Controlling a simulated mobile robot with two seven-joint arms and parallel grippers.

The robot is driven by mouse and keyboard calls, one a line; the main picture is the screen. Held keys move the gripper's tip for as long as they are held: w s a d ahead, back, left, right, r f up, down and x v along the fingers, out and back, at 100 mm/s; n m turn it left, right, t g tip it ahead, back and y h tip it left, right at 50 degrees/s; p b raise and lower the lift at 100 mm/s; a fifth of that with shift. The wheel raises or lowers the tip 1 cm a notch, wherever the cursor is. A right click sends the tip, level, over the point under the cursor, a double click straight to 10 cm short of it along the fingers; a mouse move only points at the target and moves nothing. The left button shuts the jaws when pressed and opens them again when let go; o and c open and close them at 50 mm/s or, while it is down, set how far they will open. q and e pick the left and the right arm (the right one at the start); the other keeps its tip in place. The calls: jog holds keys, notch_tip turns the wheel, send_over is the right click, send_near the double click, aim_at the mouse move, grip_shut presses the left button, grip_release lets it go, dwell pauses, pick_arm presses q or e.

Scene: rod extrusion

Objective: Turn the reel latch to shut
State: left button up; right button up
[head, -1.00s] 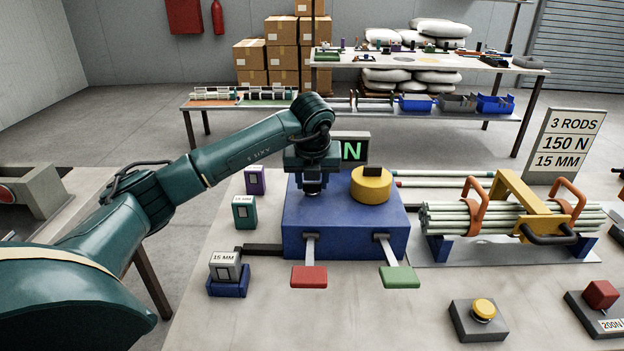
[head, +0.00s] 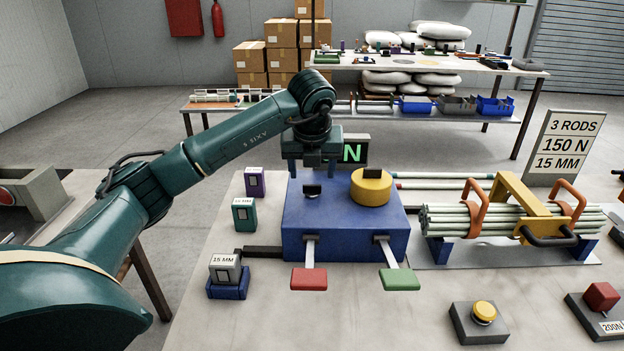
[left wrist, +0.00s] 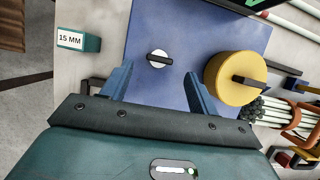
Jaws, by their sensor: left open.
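A blue box (head: 345,235) stands on the table. On its top is a small round latch knob (head: 312,190) with a dark bar handle. In the left wrist view the knob (left wrist: 158,59) has a pale disc, and its bar points roughly sideways. My left gripper (head: 315,170) is open and empty above and behind the knob, apart from it. In the left wrist view its two spread fingers (left wrist: 160,78) stand either side of the knob's line. My right gripper is not in view.
A yellow drum (head: 371,187) with a dark block sits right of the knob. A display (head: 352,152) stands behind the box. Red (head: 309,277) and green (head: 400,279) levers stick out in front. A rod bundle (head: 490,220) lies to the right.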

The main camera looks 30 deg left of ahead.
pick_arm(q)
jog(key=v, duration=0.8)
jog(key=shift+r, duration=0.25)
